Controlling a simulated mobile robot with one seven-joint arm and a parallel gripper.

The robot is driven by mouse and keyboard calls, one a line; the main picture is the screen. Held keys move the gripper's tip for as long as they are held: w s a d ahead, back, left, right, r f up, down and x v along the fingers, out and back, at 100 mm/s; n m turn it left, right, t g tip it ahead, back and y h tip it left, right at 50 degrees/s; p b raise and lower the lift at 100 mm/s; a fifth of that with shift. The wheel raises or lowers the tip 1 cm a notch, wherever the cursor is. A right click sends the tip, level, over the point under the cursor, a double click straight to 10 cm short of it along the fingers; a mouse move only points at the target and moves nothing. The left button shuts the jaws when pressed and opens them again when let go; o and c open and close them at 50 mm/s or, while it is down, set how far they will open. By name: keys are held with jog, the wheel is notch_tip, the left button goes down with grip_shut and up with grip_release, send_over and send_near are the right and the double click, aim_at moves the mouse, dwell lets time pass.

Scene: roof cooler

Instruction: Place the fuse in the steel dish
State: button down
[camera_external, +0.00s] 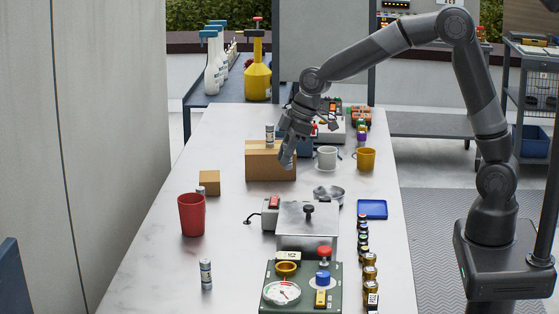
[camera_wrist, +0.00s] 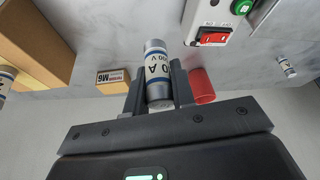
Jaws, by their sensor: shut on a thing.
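My gripper (camera_external: 287,158) is above the table beside the right end of the large cardboard box. In the wrist view its fingers (camera_wrist: 158,95) are shut on a silver fuse (camera_wrist: 157,68) with a white label and blue bands. The held fuse points out beyond the fingertips. The steel dish (camera_external: 329,194) is a shallow round metal dish on the table, nearer the camera and right of my gripper. It does not show in the wrist view. Similar fuses stand on the cardboard box (camera_external: 270,135) and on the table at the front left (camera_external: 206,273).
The cardboard box (camera_external: 270,165) is left of my gripper; a white cup (camera_external: 327,157) and yellow cup (camera_external: 366,159) are right. A metal-lidded device (camera_external: 308,228) stands in front of the dish. A blue tray (camera_external: 372,209) and row of small jars lie right. A red cup (camera_external: 192,214) stands left.

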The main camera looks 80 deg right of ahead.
jog(key=s+d+m+h, duration=0.1)
jog(key=s+d+m, duration=0.2)
jog(key=s+d, duration=0.45)
jog(key=s+d+m+h, duration=0.1)
jog(key=s+d+m, duration=0.3)
jog(key=s, duration=0.7)
jog(key=shift+n, duration=0.5)
jog(key=w+a+f, duration=0.6)
jog(key=w+a, duration=0.1)
jog(key=shift+w+a+f, duration=0.1)
jog(key=shift+w+f, duration=0.1)
jog(key=shift+f, duration=2.25)
jog(key=shift+f, duration=0.15)
jog(key=c, duration=1.5)
grip_release()
